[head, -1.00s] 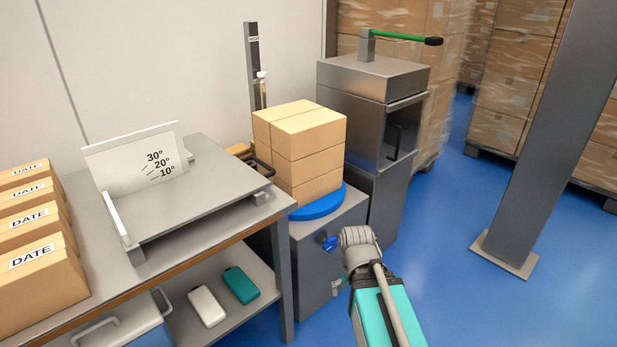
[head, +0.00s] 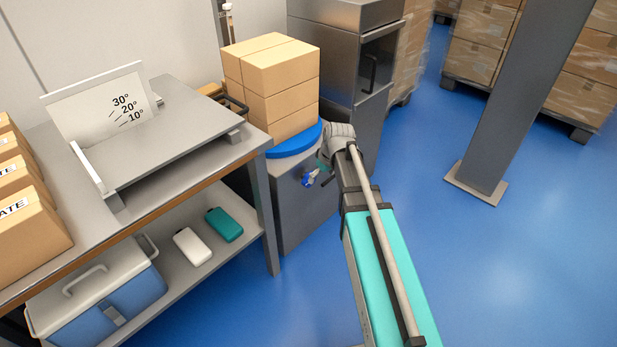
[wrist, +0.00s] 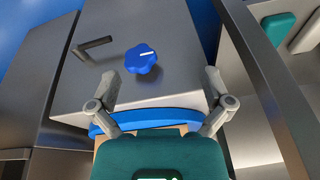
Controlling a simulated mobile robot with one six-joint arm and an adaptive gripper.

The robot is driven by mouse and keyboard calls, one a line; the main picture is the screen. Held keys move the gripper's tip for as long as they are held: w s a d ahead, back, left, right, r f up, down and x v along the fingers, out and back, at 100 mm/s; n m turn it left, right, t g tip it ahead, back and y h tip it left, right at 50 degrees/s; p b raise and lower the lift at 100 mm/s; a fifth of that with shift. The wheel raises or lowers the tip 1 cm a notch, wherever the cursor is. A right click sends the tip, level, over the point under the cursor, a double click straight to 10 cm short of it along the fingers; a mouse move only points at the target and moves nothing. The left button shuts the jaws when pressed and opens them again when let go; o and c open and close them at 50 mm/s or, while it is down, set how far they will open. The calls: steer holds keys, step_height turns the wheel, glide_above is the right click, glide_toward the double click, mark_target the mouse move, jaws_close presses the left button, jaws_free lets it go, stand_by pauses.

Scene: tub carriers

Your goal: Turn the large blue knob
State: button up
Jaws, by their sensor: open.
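The blue lobed knob (wrist: 141,59) with a white pointer line sits on the grey front panel of the cabinet (wrist: 180,45) in the wrist view. The pointer line lies nearly level. The knob also shows in the head view (head: 309,179), low on the cabinet below the blue turntable. My gripper (wrist: 161,78) is open and empty. Its two fingers are spread wide, with the knob seen between and slightly beyond their tips, nearer the left finger. I see no contact. In the head view my arm reaches to the cabinet's right side and the fingers are mostly hidden.
A dark lever handle (wrist: 92,46) sticks out beside the knob. The blue turntable (head: 295,146) above carries stacked cartons (head: 272,85). A workbench (head: 150,150) stands left and a tall grey cabinet (head: 345,50) behind.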

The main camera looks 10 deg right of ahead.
steer(key=n+t+y, duration=0.1)
steer(key=n, duration=0.1)
glide_toward(307, 178)
steer(key=d+r, duration=0.1)
steer(key=d, duration=0.1)
steer(key=shift+w+a+r, duration=0.1)
steer(key=shift+w+r, duration=0.1)
steer(key=shift+w, duration=0.1)
steer(key=shift+f, duration=0.15)
steer(key=b+x, duration=1.2)
steer(key=x, duration=0.1)
steer(key=shift+w+f+b, duration=0.2)
steer(key=shift+w+b, duration=0.05)
steer(key=shift+b, duration=0.1)
stand_by(0.3)
steer(key=c, duration=0.8)
steer(key=shift+o, duration=0.2)
steer(key=shift+s+t+h, duration=0.1)
steer(key=shift+t+h, duration=0.2)
steer(key=shift+t, duration=0.1)
